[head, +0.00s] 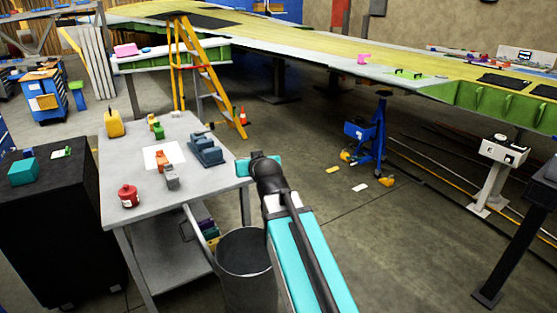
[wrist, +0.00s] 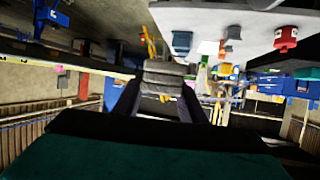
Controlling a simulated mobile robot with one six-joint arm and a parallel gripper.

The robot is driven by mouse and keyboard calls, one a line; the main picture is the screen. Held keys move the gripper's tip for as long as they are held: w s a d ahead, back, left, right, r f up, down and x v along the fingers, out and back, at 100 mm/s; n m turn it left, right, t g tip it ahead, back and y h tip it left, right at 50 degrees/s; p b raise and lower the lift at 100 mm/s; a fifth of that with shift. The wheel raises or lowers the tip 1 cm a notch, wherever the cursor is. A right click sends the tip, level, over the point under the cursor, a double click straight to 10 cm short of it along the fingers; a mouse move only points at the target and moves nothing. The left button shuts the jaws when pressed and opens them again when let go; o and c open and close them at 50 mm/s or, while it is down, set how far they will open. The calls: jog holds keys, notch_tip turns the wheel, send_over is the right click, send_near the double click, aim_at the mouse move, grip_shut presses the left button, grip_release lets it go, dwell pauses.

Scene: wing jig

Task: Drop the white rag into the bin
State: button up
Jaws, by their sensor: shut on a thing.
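My gripper (wrist: 163,84) shows in the wrist view with its two dark fingers closed on a grey, layered, folded-looking thing. This looks like the white rag (wrist: 168,75) in shade. In the head view my arm reaches up from the bottom, and the fingers and held thing are hidden behind its end. The bin (head: 246,256) is a grey, round, open-topped can on the floor, right of the workbench. Its right side is partly covered by my arm. The arm's end is beyond and above the bin in the picture. The bin cannot be made out in the wrist view.
A grey workbench (head: 128,222) carries a red can (head: 129,196), a blue-grey block (head: 205,150) and a white sheet (head: 152,158). A yellow ladder (head: 210,85) stands behind, by the long wing. A blue stand (head: 378,135) is at right. Small scraps lie on the otherwise open floor.

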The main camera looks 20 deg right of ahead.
jog(key=a, duration=0.3)
jog(key=shift+s+a+r+n+y, duration=0.15)
jog(key=shift+s+r+n+y, duration=0.15)
jog(key=shift+s+y, duration=0.1)
